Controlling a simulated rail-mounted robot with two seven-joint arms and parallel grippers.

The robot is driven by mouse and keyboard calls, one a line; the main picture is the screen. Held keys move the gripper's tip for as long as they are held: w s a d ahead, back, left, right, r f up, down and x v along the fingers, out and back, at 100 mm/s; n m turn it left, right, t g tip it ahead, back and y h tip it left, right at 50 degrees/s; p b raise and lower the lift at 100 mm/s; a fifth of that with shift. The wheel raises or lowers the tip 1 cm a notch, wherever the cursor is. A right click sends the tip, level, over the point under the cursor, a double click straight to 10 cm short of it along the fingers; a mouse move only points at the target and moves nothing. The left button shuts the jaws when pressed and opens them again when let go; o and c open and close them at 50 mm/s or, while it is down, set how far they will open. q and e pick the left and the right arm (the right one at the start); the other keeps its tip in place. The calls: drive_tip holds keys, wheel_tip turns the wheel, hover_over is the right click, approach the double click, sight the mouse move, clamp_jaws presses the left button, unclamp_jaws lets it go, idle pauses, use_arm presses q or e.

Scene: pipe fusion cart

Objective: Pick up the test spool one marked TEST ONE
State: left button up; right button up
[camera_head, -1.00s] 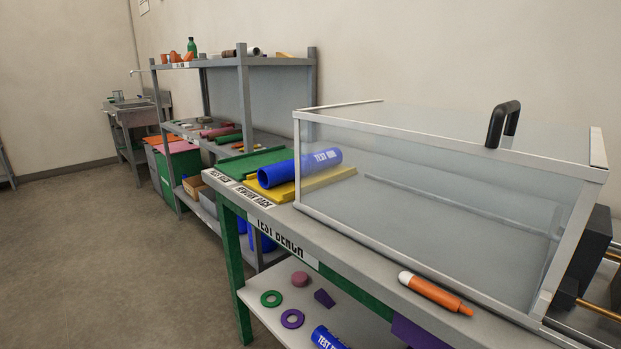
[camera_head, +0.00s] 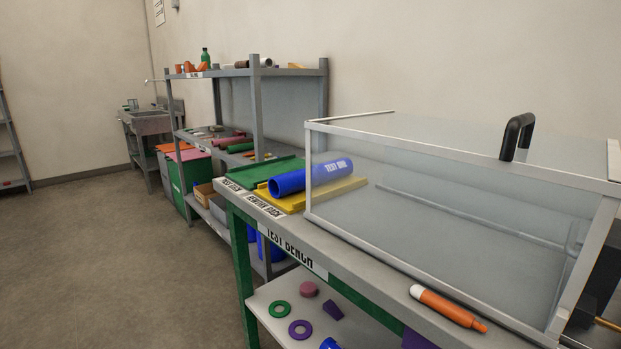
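The blue test spool (camera_head: 290,182), a pipe marked TEST ONE in white, lies on its side on a yellow tray (camera_head: 352,184) at the left end of the test bench (camera_head: 292,251). Its right part shows through the clear wall of the glass-sided box (camera_head: 440,200). Neither of my grippers is in view.
A green tray (camera_head: 258,172) lies beside the yellow one. An orange marker (camera_head: 450,308) lies near the bench's front edge. The lower shelf holds a green ring (camera_head: 280,310), a purple ring (camera_head: 300,329) and other parts. Open floor (camera_head: 110,270) spreads to the left.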

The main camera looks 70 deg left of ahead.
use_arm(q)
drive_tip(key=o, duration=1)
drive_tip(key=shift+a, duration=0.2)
